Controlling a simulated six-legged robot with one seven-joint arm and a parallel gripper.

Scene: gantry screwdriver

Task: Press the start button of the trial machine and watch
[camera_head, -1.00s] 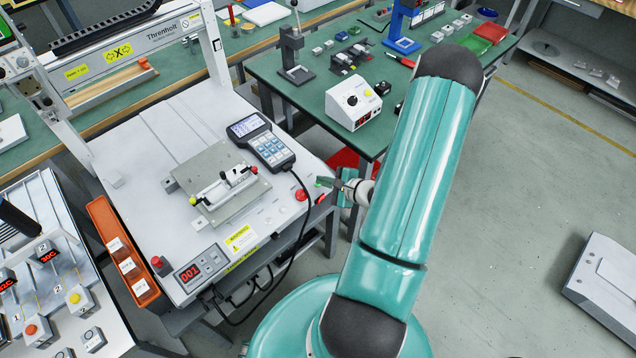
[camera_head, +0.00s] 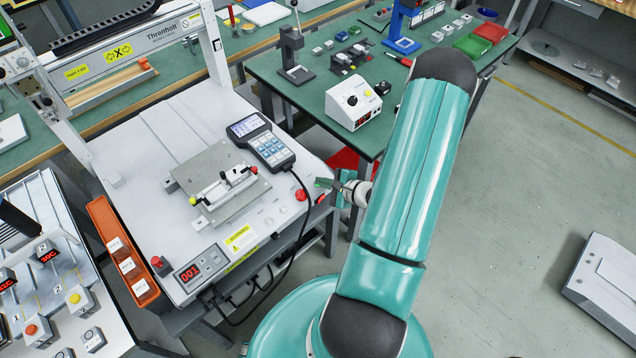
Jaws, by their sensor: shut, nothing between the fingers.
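The trial machine is a white-topped gantry bench (camera_head: 150,135) at the left, with a beam marked Threnholt. A grey plate fixture (camera_head: 222,185) sits on its top, with a keypad pendant (camera_head: 265,143) beside it. A red button (camera_head: 301,194) is near the right front corner. My gripper (camera_head: 322,183) is at that corner, just right of and behind the red button. It is small in the view, and its fingers look closed with nothing held. Something green shows at its tip; I cannot tell whether this is a button or whether the tip touches it.
A red display reading 001 (camera_head: 190,273) and another red button (camera_head: 157,262) are on the machine's front left. An orange bin (camera_head: 122,256) hangs on the left side. A black cable (camera_head: 300,235) loops down the front.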

